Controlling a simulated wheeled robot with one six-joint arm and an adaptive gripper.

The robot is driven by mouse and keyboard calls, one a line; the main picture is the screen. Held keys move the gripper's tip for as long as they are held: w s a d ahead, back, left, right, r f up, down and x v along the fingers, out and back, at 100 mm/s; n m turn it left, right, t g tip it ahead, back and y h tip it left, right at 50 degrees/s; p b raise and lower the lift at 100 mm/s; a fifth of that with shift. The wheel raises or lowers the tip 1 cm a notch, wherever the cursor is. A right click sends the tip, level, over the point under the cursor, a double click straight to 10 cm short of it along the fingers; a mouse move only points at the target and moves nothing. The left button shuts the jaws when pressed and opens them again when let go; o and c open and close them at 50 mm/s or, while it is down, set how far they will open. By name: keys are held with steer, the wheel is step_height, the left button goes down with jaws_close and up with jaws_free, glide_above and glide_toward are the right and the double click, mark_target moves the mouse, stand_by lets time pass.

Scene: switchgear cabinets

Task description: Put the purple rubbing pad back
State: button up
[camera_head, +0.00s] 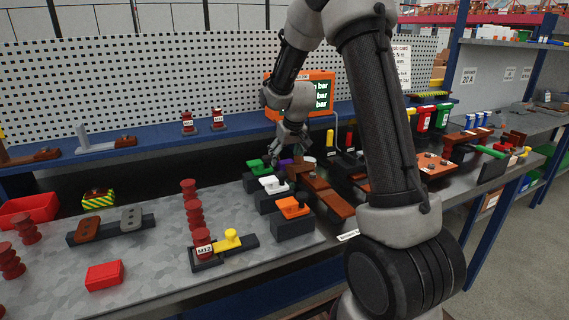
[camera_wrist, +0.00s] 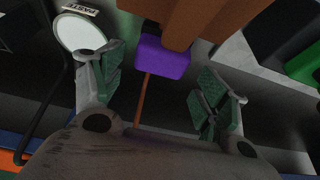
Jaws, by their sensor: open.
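The purple rubbing pad (camera_wrist: 162,56) is a small rounded block. It shows in the wrist view at upper centre, just beyond the gap between my fingers, against a brown piece (camera_wrist: 185,18). In the head view only a sliver of the purple pad (camera_head: 285,162) shows, under my gripper (camera_head: 292,140). My gripper is open, with its green-padded fingers spread wide in the wrist view (camera_wrist: 158,90). Nothing is clasped between them. I cannot tell how far the pad is from the fingertips or what it rests on.
Dark blocks with green (camera_head: 258,165), white (camera_head: 272,184) and orange (camera_head: 291,207) tops stand in a row near my gripper. A white round dish (camera_wrist: 80,34) is beside my left finger. An orange-framed screen (camera_head: 320,95) stands behind. Red insulators (camera_head: 194,210) stand to the left.

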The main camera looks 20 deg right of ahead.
steer(key=s+a+r, duration=0.1)
steer(key=s+r, duration=1.4)
steer(key=s, duration=0.1)
steer(key=s+a, duration=0.1)
steer(key=s, duration=2)
steer(key=shift+s+r, duration=0.15)
steer(key=shift+r, duration=0.15)
